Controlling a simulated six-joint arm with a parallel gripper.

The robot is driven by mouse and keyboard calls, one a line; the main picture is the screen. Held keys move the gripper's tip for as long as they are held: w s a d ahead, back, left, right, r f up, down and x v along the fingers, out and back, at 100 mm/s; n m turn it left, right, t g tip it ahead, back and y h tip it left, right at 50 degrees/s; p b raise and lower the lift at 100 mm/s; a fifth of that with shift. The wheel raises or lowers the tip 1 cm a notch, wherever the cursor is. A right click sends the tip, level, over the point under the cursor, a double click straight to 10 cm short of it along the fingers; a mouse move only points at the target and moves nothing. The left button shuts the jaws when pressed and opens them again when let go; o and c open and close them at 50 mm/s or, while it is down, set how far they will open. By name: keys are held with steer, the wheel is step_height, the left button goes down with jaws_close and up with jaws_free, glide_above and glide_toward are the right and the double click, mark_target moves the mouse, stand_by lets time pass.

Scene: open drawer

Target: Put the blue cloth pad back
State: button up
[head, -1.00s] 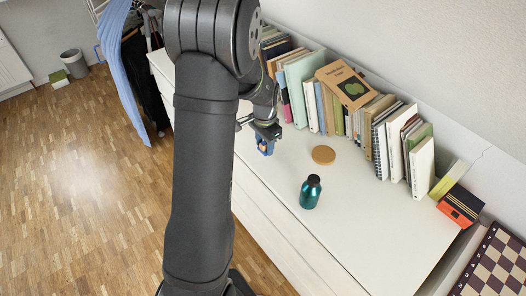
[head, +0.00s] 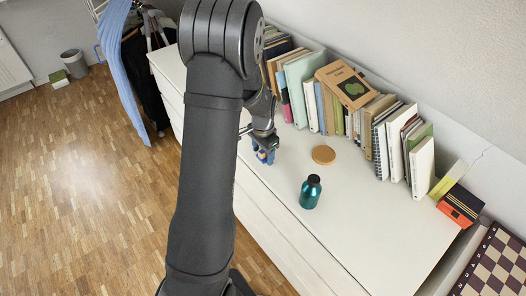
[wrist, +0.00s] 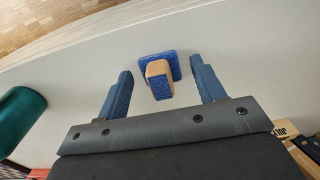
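The blue cloth pad (wrist: 174,61), with a wooden block (wrist: 158,68) on it and a blue patch at the block's near end, is on the white dresser top in the wrist view. My gripper (wrist: 160,66) is open, with one blue finger on each side of the block and a visible gap to each. I cannot tell how far the fingertips are above the surface. In the head view my gripper (head: 263,156) is low over the dresser's front edge, and the pad there is too small to tell from the blue fingers.
A teal bottle (head: 310,192) and a round cork coaster (head: 323,155) stand on the white dresser top (head: 380,225), right of my gripper. A row of books (head: 325,108) lines the wall. An orange-and-black box (head: 460,206) is at the right. The dresser's front right area is clear.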

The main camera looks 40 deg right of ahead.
mark_target(263, 151)
steer(key=shift+r, duration=0.15)
step_height(263, 151, up, 12)
stand_by(0.6)
step_height(263, 151, down, 12)
steer(key=shift+f, duration=0.1)
step_height(263, 151, up, 2)
steer(key=shift+r, duration=0.9)
